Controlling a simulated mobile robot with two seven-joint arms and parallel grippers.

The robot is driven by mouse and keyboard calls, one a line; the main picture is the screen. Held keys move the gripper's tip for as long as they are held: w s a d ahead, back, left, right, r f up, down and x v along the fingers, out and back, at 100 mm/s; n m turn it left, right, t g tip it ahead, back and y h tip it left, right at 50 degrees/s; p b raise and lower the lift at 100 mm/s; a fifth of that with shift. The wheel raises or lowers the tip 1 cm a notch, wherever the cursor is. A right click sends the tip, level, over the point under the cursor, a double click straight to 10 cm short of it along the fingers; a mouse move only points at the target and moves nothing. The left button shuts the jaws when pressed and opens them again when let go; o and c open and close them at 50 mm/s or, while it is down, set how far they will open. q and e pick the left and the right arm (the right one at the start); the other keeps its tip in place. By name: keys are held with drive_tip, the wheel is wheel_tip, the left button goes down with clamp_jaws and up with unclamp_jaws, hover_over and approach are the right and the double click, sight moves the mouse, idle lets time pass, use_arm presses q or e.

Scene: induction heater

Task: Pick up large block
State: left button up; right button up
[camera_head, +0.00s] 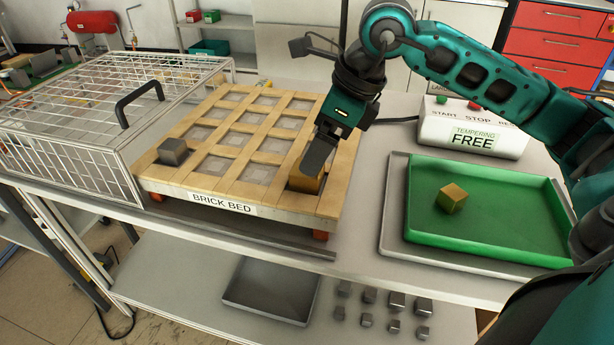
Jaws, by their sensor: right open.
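My right gripper (316,160) points down over the front right cell of the wooden brick bed (232,197). Its jaws are open around or just above a brass-brown block (302,183) in that cell. The fingers hide part of this block, and I cannot tell whether they touch it. A dark grey block (173,151) sits at the bed's front left cell. Another brass block (451,198) lies in the green tray (490,243) at the right. My left gripper is out of view.
A wire cage (75,150) with a black handle (139,101) stands left of the bed. A control box (473,130) reading "TEMPERING FREE" stands behind the green tray. Several small grey blocks (396,300) and a dark tray (270,290) are on the lower shelf.

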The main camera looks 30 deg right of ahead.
drive_tip(key=x, duration=0.5)
drive_tip(key=shift+s+b, duration=0.25)
drive_tip(key=shift+b, duration=0.1)
drive_tip(key=shift+c, duration=0.5)
drive_tip(key=shift+r, duration=0.1)
clamp_jaws()
